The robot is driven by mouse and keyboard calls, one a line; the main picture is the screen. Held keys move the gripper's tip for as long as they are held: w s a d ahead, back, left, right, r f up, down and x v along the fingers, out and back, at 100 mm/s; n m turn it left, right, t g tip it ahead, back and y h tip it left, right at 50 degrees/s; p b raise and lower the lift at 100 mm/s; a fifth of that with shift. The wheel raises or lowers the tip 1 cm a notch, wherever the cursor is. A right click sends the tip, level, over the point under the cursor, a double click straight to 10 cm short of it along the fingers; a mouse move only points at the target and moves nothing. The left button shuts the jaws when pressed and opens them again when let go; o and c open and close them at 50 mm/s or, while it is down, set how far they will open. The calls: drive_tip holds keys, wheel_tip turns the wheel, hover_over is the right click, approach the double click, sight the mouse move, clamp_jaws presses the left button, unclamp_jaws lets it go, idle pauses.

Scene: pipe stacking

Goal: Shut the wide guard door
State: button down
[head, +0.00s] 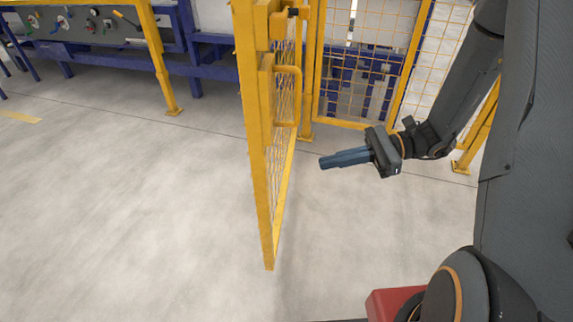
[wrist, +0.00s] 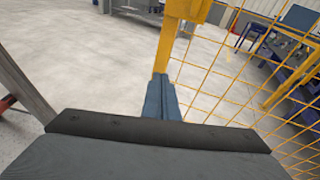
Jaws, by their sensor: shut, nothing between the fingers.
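The wide guard door (head: 257,150) is a yellow frame with wire mesh. It stands open, seen almost edge-on in the middle of the head view, with its near edge reaching toward me. A yellow pull handle (head: 298,95) sticks out on its right side. In the wrist view, a yellow upright of what looks like this door (wrist: 168,48) rises beyond my fingertips, with mesh (wrist: 225,75) to its right. My gripper (head: 322,162) is shut and empty, right of the door, its blue fingers pointing left toward it. A gap shows between them. The fingers also show in the wrist view (wrist: 161,85).
Fixed yellow mesh fencing (head: 365,60) stands behind my gripper. A yellow post (head: 158,60) is at the left, before a blue bench with a control panel (head: 95,25). The grey floor (head: 130,220) left of the door is clear.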

sight(274, 151)
drive_tip(key=w+d+f+m+t+y+b, duration=0.2)
drive_tip(key=w+d+f+m+t+b, duration=0.15)
drive_tip(key=w, duration=0.25)
drive_tip(key=shift+t, duration=0.25)
drive_tip(key=a, duration=0.4)
drive_tip(key=w+a, duration=0.1)
drive_tip(key=a, duration=0.4)
drive_tip(key=w+a, duration=0.1)
drive_tip(key=a, duration=0.4)
drive_tip(key=shift+w+a+f, duration=0.15)
drive_tip(key=shift+w+f, duration=0.05)
